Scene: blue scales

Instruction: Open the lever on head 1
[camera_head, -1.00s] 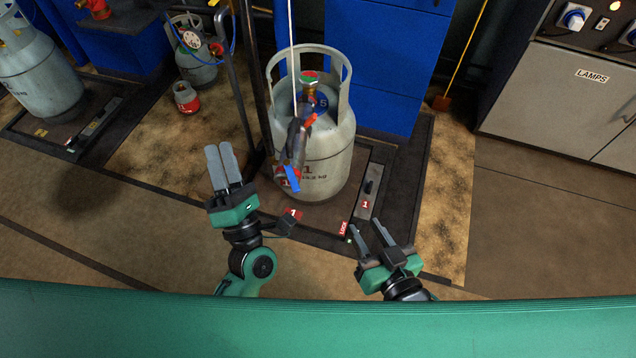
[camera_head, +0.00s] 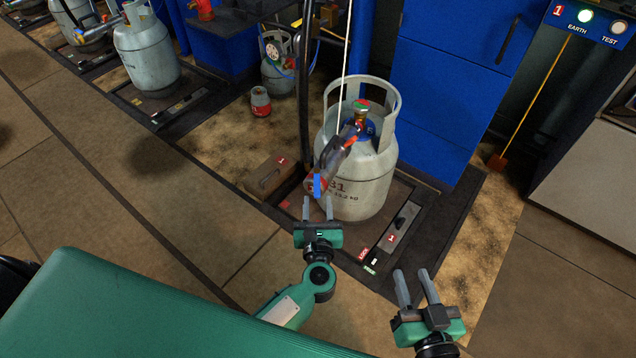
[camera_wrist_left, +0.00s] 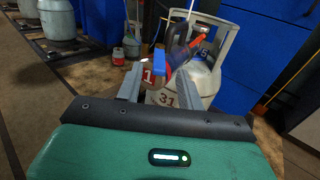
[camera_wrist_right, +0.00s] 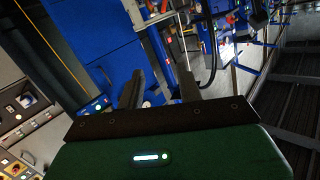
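Head 1 (camera_head: 335,155) is a dark filling head with red parts, hanging at the front of a grey gas cylinder (camera_head: 360,200) that stands on a scale. Its lever (camera_head: 318,186) shows a blue end, pointing down beside a red tag; the left wrist view shows the blue part (camera_wrist_left: 160,62) between and beyond the fingers. My left gripper (camera_head: 318,209) is open and empty, just below and in front of the blue end, apart from it as far as I can tell. My right gripper (camera_head: 417,288) is open and empty, low at the right, in front of the scale.
The scale platform (camera_head: 415,215) has a LOCK label and a pedal marked 1. A brown box marked 1 (camera_head: 268,175) sits left of the cylinder. Blue cabinets (camera_head: 450,90) stand behind. The floor (camera_head: 170,200) at left is clear.

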